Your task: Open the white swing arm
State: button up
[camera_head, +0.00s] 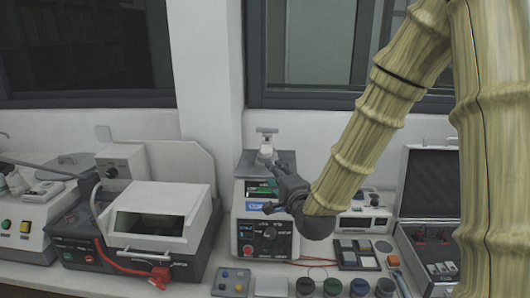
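The mounting press (265,238) stands on the bench at the centre, with a dark control panel on its lower front. The white swing arm (266,149) shows at the top of the press, with a short crossbar at its upper end. My gripper (268,187) is in front of the upper part of the press, coming from the right. Its dark fingers look spread, one high near the base of the white arm and one lower by the blue display. I see nothing between them. Whether the upper finger touches the white arm cannot be told. My gripper hides part of the press top.
Small dark pads (352,252) and several round jars (333,287) lie front right. A grey button box (231,281) sits in front of the press.

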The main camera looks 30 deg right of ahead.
aim_at(268, 156)
jog(key=shift+m, duration=0.3)
jog(key=shift+w+d+r+p, duration=0.35)
jog(key=shift+w+p, duration=0.4)
jog(key=shift+w, duration=1.05)
jog(key=shift+w+d+r+p, duration=0.35)
jog(key=shift+w+p, duration=0.45)
jog(key=shift+w, duration=1)
jog(key=shift+w+d+r+p, duration=0.2)
jog(key=shift+w+d+p, duration=0.4)
jog(key=shift+w, duration=1.2)
jog(key=shift+a, duration=0.2)
grip_shut()
